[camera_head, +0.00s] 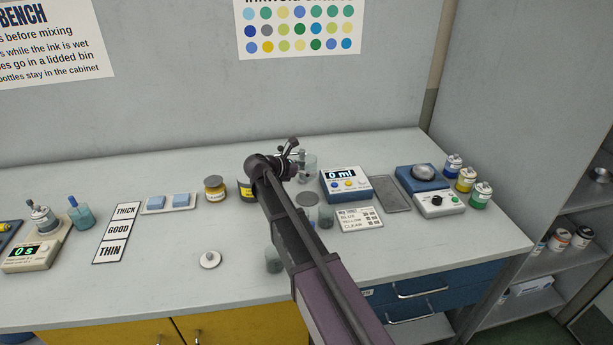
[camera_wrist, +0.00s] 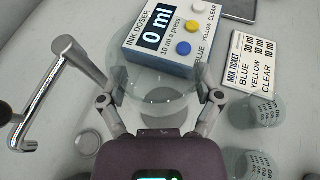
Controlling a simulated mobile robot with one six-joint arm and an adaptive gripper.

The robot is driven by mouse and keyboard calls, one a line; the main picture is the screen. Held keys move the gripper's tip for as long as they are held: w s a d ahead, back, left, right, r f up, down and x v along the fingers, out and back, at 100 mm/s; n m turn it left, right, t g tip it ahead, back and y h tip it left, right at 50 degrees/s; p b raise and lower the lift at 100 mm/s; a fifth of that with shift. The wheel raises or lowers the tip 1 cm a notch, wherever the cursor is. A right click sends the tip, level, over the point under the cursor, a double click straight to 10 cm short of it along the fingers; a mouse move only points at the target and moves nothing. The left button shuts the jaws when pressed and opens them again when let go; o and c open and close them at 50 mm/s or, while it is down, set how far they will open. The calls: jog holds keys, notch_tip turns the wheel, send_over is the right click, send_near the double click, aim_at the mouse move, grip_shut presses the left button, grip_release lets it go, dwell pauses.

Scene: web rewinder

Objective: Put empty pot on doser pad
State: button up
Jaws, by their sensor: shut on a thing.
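A clear, empty pot (camera_wrist: 158,106) is between the two fingers of my gripper (camera_wrist: 160,100) in the wrist view. My gripper is shut on it. In the head view the pot (camera_head: 311,167) shows just right of my gripper (camera_head: 295,165), at the back of the bench. The ink doser (camera_head: 345,184), a white and blue box reading 0 ml, stands right of the pot; it also shows in the wrist view (camera_wrist: 172,42), just beyond the pot.
Two clear graduated beakers (camera_wrist: 258,112) (camera_wrist: 254,165) stand right of my gripper in the wrist view. A mix ticket (camera_wrist: 256,56) lies near the doser. A chrome bent pipe (camera_wrist: 50,95) rises at left. Ink bottles (camera_head: 466,180) stand far right.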

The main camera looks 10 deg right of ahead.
aim_at(307, 198)
jog(key=shift+f+m+g+b, duration=0.3)
jog(key=shift+f+b, duration=0.7)
jog(key=shift+f, duration=0.25)
jog(key=shift+r, duration=0.1)
jog(key=shift+f+b, duration=3.05)
jog(key=shift+f, duration=0.05)
jog(key=shift+f+b, duration=0.4)
jog(key=o, duration=0.9)
jog(key=shift+c, duration=0.2)
jog(key=shift+r, duration=0.2)
